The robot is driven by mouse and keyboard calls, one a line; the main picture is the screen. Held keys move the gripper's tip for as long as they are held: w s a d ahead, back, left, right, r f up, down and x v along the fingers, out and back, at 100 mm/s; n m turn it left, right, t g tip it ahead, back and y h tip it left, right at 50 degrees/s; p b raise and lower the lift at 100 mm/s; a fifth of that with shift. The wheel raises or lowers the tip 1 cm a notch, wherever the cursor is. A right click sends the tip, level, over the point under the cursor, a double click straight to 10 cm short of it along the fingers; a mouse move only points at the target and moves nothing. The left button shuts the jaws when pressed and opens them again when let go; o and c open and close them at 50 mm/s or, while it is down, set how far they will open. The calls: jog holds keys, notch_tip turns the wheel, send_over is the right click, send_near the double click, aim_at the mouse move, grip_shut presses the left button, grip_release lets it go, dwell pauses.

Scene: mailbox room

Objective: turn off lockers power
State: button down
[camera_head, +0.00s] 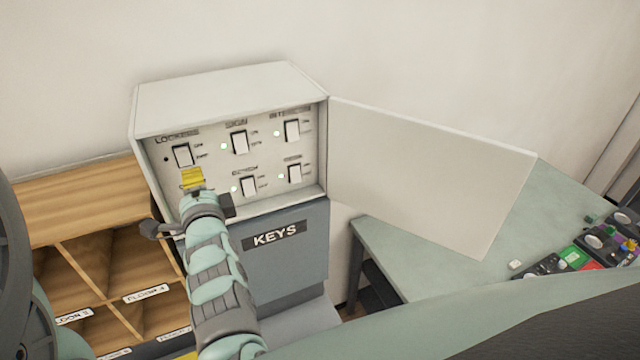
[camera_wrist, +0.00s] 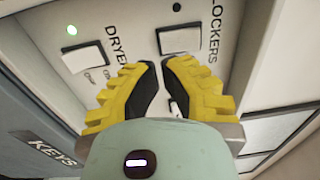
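The lockers switch (camera_head: 182,155) is a white rocker at the top left of the open power box's panel (camera_head: 222,165). The small lamp (camera_head: 166,159) beside it is dark. The switch also shows in the wrist view (camera_wrist: 180,40), under its LOCKERS label (camera_wrist: 214,27), with its lamp (camera_wrist: 177,7) dark. My gripper (camera_head: 192,178) is just below the lockers switch in the head view. In the wrist view its yellow fingers (camera_wrist: 160,66) have a narrow gap between their tips and hold nothing. Whether they touch the panel I cannot tell.
The dryer switch (camera_wrist: 82,57) has a lit green lamp. The other visible switches, such as the upper right one (camera_head: 292,131), also have green lamps. The box door (camera_head: 430,170) stands open to the right. A KEYS cabinet (camera_head: 290,258) is below; wooden pigeonholes (camera_head: 85,200) are left.

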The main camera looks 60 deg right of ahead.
jog(key=f+b+v, duration=0.1)
jog(key=b+v, duration=0.4)
jog(key=v, duration=0.5)
dwell(0.5)
